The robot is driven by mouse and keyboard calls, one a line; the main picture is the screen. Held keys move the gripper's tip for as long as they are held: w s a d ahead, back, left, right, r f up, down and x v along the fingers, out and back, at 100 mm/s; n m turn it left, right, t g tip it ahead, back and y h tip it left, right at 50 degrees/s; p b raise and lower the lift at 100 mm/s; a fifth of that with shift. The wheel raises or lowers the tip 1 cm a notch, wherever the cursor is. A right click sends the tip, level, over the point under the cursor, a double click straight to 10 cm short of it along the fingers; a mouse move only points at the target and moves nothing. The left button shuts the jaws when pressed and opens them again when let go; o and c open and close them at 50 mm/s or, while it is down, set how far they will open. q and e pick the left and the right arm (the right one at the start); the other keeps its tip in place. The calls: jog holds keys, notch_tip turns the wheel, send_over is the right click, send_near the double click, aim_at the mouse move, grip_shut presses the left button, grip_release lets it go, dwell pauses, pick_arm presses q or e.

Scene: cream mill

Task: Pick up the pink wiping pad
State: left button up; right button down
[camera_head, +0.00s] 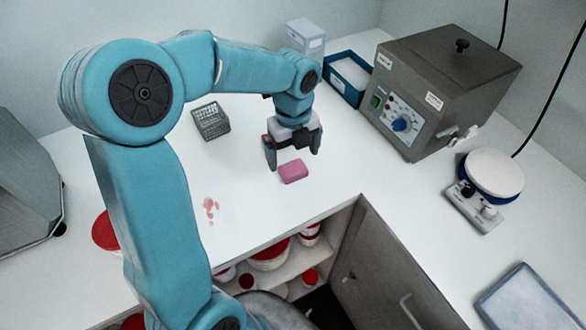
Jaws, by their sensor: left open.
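The pink wiping pad (293,171) lies flat on the white worktop, a short way back from the front edge. My left gripper (293,160) points down just behind the pad, with its dark fingers spread open and nothing seen between them. Its fingertips appear very close to the pad's back edge; I cannot tell whether they touch it. The pad is mostly unhidden. My right gripper is not in view.
A small dark wire basket (210,122) stands left of the gripper. Pinkish stains (210,208) mark the worktop at front left. A grey machine (440,85), a blue tray (345,80) and a scale (485,185) stand to the right. An open cupboard (390,265) is below.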

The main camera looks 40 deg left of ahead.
aim_at(293, 168)
pick_arm(q)
jog(key=f, duration=0.5)
jog(key=shift+w+a+f, duration=0.25)
jog(key=shift+w+a, duration=0.05)
jog(key=shift+s+d+r, duration=0.1)
jog(key=c, duration=1.1)
